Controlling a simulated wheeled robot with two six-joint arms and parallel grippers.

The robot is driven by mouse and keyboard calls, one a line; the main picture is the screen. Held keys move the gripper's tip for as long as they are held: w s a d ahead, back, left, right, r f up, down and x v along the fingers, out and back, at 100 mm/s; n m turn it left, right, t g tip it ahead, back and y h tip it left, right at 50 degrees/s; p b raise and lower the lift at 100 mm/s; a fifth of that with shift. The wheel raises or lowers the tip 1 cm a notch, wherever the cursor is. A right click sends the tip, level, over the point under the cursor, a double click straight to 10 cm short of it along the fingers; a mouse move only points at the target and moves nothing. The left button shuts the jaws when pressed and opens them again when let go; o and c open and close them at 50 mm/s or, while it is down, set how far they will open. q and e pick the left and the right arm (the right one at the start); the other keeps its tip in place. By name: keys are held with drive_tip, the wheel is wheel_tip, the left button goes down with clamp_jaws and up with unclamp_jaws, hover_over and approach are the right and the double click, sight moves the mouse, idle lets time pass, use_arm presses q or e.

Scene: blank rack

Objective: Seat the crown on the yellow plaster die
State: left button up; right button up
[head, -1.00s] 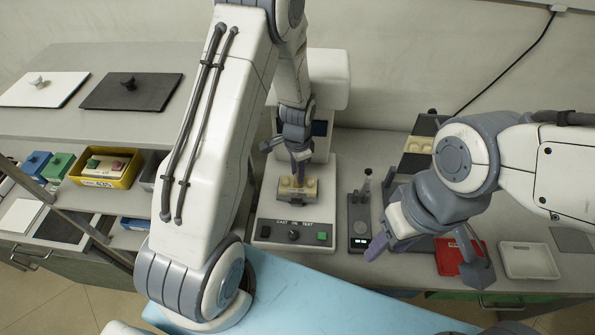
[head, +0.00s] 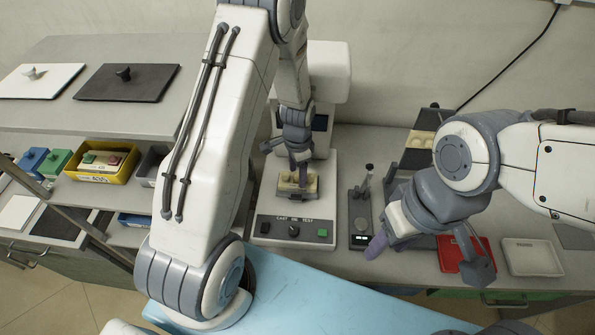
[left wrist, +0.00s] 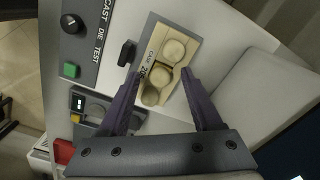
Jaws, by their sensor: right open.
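A beige cast block (head: 312,186) with rounded dies on top lies on the deck of a white tester. The left wrist view shows the cast block (left wrist: 187,35) with several round dies and printed lettering. My left gripper (head: 299,178) points straight down at the block. In the left wrist view, its fingers (left wrist: 162,72) stand either side of the block's middle; whether they touch it is unclear. I cannot pick out the crown or tell which die is the yellow one. My right gripper (head: 378,243) is open and empty, above the bench right of the tester.
A small grey device (head: 358,226) with an upright post stands right of the tester. A red tray (head: 452,262) and white tray (head: 532,257) lie at right. A dark rack (head: 418,158) stands behind my right arm. A yellow bin (head: 128,171) is on the left shelf.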

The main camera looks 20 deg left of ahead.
use_arm(q)
wheel_tip(320, 180, up, 7)
drive_tip(key=shift+r+b, duration=0.1)
drive_tip(key=shift+b, duration=0.7)
drive_tip(key=shift+r, duration=0.15)
drive_tip(key=shift+s+d+r, duration=0.1)
drive_tip(key=shift+d+r, duration=0.15)
drive_tip(key=s+d+r, duration=0.6)
drive_tip(key=d, duration=0.2)
drive_tip(key=s+d+r, duration=0.3)
drive_tip(key=s, duration=0.5)
drive_tip(key=s+d+r+n+h+b, duration=0.1)
drive_tip(key=s+d+r, duration=0.1)
drive_tip(key=s, duration=0.7)
drive_tip(key=shift+s+d+r+n, duration=0.3)
drive_tip(key=shift+d+r, duration=0.1)
drive_tip(key=shift+r, duration=0.2)
